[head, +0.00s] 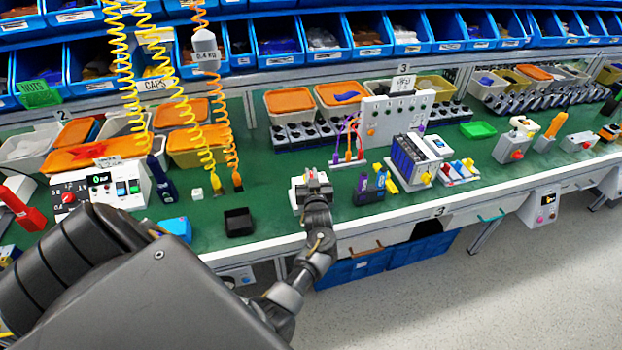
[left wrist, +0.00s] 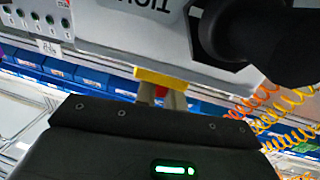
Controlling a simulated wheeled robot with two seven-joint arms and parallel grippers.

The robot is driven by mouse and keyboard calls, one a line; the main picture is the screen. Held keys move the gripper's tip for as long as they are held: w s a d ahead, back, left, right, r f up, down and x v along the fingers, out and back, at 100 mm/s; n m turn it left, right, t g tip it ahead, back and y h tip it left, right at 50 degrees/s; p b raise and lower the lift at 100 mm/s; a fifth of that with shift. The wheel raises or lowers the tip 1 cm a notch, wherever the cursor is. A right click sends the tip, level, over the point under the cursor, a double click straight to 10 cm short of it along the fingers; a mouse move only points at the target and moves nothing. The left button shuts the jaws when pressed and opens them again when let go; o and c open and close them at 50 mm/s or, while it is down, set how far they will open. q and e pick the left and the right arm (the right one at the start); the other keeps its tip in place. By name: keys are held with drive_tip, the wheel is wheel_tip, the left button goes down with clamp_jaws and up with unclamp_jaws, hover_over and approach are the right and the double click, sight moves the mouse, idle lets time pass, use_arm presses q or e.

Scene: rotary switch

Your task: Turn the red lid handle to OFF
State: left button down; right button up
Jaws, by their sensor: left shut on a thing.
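My left gripper (head: 315,180) is over a small white box (head: 296,194) near the front edge of the green bench. Its jaws are shut on the red handle; in the left wrist view a bit of red (left wrist: 160,92) shows beside the pale fingers, just below a yellow part (left wrist: 165,77). The gripper hides most of the box and the handle in the head view, so I cannot read the handle's angle or any OFF mark. My right gripper is not in view.
A black open box (head: 238,222) stands to the left on the bench. Dark and purple bottles (head: 370,187) stand close to the right, with a battery-like block (head: 412,160) beyond them. A grey panel with cables (head: 392,118) stands behind. Yellow coiled hoses (head: 190,130) hang at the left.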

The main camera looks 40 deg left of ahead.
use_arm(q)
drive_tip(key=shift+w+n+g+y+b, duration=0.1)
drive_tip(key=shift+n+g+y+b, duration=0.5)
drive_tip(key=shift+n+g+y, duration=0.3)
drive_tip(key=shift+r+g, duration=0.1)
drive_tip(key=shift+g, duration=0.3)
drive_tip(key=c, duration=1.5)
unclamp_jaws()
